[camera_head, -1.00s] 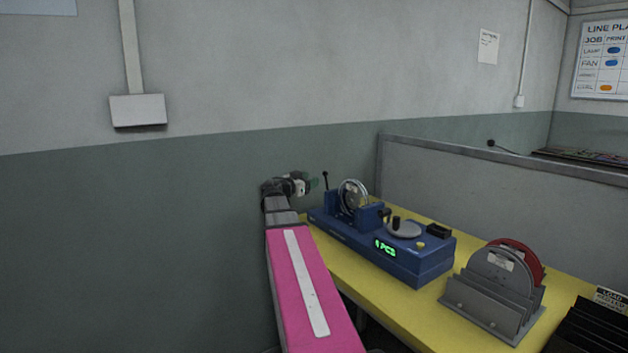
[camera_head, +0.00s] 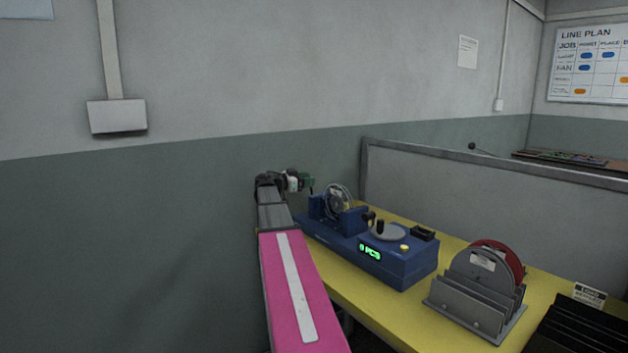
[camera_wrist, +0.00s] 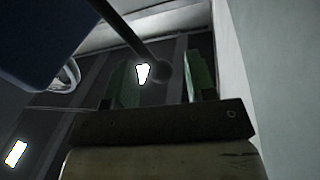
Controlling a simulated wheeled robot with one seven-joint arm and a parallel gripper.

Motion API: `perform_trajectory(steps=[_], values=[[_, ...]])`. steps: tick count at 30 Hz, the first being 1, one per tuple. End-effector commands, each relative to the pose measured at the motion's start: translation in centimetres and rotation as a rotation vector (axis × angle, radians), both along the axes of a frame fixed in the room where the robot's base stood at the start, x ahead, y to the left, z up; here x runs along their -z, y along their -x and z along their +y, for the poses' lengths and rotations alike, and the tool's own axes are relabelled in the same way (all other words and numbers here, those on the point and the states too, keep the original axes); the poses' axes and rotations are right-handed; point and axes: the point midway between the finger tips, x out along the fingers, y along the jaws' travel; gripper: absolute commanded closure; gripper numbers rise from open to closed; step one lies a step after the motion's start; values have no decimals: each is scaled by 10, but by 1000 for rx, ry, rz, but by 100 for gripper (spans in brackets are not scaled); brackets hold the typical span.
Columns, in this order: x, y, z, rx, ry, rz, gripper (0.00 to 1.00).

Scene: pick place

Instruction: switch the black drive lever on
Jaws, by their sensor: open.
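The black drive lever is a thin rod with a ball knob. In the wrist view the lever (camera_wrist: 130,38) slants in from the top left, and its dark knob shows between the two green fingers of my open gripper (camera_wrist: 163,82). I cannot tell whether the fingers touch it. In the head view my gripper (camera_head: 305,182) is at the far left end of the blue machine (camera_head: 395,268) and largely hides the lever. The machine's green display (camera_head: 370,251) reads what looks like "0 PCS".
The machine stands on a yellow bench (camera_head: 395,320). A grey rack (camera_head: 465,310) with grey and red discs is to its right, and black trays (camera_head: 585,335) lie beyond. A grey partition (camera_head: 450,190) runs behind the bench. A plain wall is close on the left.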

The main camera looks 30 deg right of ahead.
Motion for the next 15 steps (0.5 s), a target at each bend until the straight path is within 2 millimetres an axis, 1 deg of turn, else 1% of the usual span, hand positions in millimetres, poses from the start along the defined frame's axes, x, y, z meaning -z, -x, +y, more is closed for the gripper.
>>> perform_trajectory(steps=[1, 3, 6, 9, 15], values=[[0, 1, -8, 1, 0, 0, 49], [0, 1, -17, 1, 0, 0, 49], [0, 3, -25, 0, 0, 0, 49], [0, 3, -30, 0, 0, 0, 49], [0, 4, -32, -1, 0, 0, 49]])
